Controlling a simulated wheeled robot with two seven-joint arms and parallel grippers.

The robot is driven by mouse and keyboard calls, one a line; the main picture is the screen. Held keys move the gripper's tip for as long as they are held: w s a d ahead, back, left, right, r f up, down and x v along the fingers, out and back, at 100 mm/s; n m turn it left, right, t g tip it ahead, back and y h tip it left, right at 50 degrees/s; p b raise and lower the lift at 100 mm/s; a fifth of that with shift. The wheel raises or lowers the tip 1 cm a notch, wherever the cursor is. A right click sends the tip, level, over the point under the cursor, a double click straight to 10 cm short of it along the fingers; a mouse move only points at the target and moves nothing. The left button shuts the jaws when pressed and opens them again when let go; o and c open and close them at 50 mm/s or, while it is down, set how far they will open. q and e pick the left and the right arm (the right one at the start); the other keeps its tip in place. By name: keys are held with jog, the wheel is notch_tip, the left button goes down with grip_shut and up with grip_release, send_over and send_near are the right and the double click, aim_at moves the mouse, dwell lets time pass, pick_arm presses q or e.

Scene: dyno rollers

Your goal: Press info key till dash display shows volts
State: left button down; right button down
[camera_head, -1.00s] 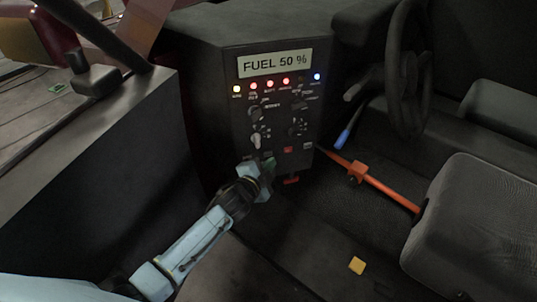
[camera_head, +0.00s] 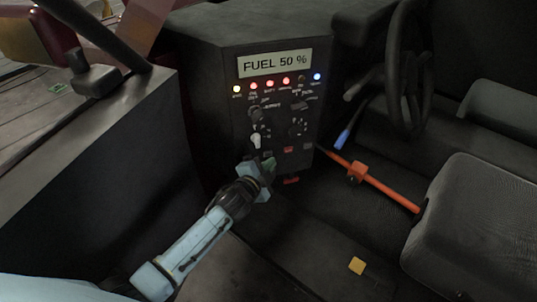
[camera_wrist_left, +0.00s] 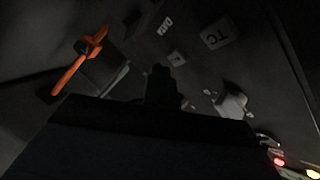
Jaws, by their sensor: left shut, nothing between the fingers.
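The dash display (camera_head: 275,63) at the top of the dark control panel (camera_head: 240,105) reads "FUEL 50 %". My left gripper (camera_head: 268,165) is shut and empty at the lower part of the panel, just below the knobs. Its dark fingertips (camera_wrist_left: 160,82) also show in the left wrist view, near a small dark key (camera_wrist_left: 177,57) whose mark is too dim to read. I cannot tell whether they touch it or which key is the info key. A key marked "TC" (camera_wrist_left: 220,33) is farther right. My right gripper is not in view.
A row of lit lamps (camera_head: 270,84) runs under the display. A red key (camera_head: 289,149) is right of my gripper. An orange lever (camera_head: 390,194), a steering wheel (camera_head: 403,75) and a seat (camera_head: 475,215) are to the right.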

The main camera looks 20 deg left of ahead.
pick_arm(q)
jog(key=shift+w+a, duration=0.25)
jog(key=shift+w, duration=0.1)
jog(key=shift+w+a, duration=0.25)
jog(key=shift+w, duration=0.05)
dwell(0.9)
jog(key=shift+s+d, duration=0.45)
jog(key=shift+s, duration=0.2)
jog(key=shift+s+d+p, duration=0.4)
jog(key=shift+s+d, duration=0.35)
jog(key=shift+s, duration=0.3)
jog(key=shift+s+d+p, duration=0.4)
jog(key=shift+s+d, duration=0.3)
jog(key=shift+s, duration=0.3)
